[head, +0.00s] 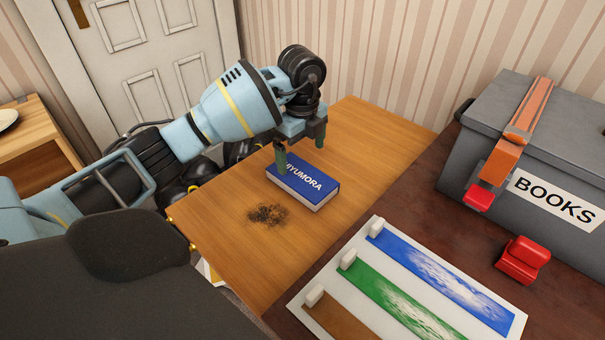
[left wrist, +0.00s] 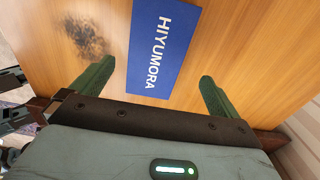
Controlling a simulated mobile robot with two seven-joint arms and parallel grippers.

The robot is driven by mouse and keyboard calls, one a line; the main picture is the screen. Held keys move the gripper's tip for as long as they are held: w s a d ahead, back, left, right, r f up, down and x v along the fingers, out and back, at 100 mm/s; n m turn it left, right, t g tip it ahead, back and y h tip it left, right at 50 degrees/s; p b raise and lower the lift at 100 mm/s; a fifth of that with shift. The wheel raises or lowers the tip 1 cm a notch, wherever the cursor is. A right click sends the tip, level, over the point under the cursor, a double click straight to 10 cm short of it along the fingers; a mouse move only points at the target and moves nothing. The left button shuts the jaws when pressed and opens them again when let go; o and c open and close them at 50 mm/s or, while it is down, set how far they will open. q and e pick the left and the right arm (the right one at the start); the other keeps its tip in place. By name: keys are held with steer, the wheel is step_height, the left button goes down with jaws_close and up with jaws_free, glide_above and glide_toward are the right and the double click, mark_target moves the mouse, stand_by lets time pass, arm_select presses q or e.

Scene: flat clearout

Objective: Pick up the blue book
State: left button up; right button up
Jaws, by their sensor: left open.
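The blue book (head: 305,185) lies flat on the light wooden table, with white lettering on its cover. In the left wrist view the book (left wrist: 162,45) lies between the two green fingers, with a gap to each side. My left gripper (head: 301,150) is open above the book, and one finger hides part of the cover in the head view. The left gripper also shows in the left wrist view (left wrist: 155,90). I cannot tell how far the fingertips are above the table. My right gripper is not in view.
A dark smudge (head: 268,215) marks the wooden table (head: 235,255) beside the book. To the right are a grey box (head: 465,165) labelled BOOKS with an orange strap, a red block (head: 522,260), and a white board (head: 365,262) with coloured strips. A striped wall stands behind.

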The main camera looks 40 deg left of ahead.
mark_target(302, 175)
arm_select(q)
steer(key=shift+s+d+f, duration=0.15)
steer(key=shift+f, duration=1.35)
steer(key=shift+s+d+f, duration=0.1)
steer(key=shift+s+f, duration=0.05)
steer(key=shift+f, duration=1.35)
steer(key=shift+r, duration=0.1)
steer(key=c, duration=1.1)
step_height(302, 175, up, 10)
steer(key=shift+p, duration=0.3)
steer(key=shift+c, duration=0.2)
